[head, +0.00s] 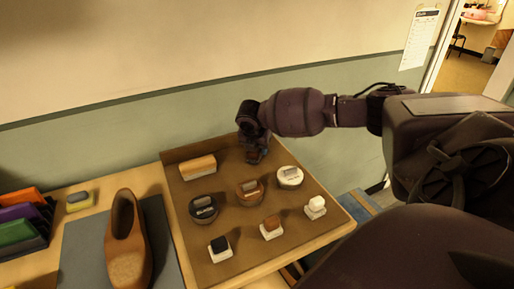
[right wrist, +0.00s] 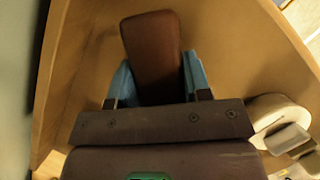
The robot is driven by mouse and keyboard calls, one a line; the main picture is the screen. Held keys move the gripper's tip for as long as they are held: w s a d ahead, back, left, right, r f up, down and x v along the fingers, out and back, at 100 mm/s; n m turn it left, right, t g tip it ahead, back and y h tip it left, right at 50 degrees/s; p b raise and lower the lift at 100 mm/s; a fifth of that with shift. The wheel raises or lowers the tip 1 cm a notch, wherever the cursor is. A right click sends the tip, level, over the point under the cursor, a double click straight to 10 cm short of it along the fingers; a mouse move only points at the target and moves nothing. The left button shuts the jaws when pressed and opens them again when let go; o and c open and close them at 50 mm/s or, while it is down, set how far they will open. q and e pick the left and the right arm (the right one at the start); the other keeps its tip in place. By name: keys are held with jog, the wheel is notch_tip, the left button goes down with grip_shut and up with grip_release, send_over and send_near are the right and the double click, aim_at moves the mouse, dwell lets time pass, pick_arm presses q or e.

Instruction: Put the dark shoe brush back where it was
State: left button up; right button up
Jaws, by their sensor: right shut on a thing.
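The dark shoe brush (right wrist: 153,52) shows in the right wrist view as a dark brown block between the two blue finger pads of my right gripper (right wrist: 156,80). The gripper is shut on it. In the head view my right gripper (head: 256,154) is low over the back of the brown tray (head: 180,224), right of a lighter orange-brown brush (head: 198,166). The held brush is mostly hidden there by the gripper. I cannot tell whether it touches the tray. My left gripper is not in view.
Several round tins, including a white-lidded one (head: 290,177), and small daubers (head: 271,228) stand on the tray in front of the gripper. A brown shoe (head: 127,240) stands on a grey mat (head: 82,250) at left. A wall rises behind the tray.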

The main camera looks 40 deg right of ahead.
jog(key=shift+f, duration=0.1)
jog(key=o, duration=0.9)
jog(key=p+v, duration=0.1)
jog(key=v, duration=1)
jog(key=shift+p, duration=0.3)
jog(key=shift+s+a+r, duration=0.1)
jog(key=shift+a+r, duration=0.05)
jog(key=shift+r, duration=0.35)
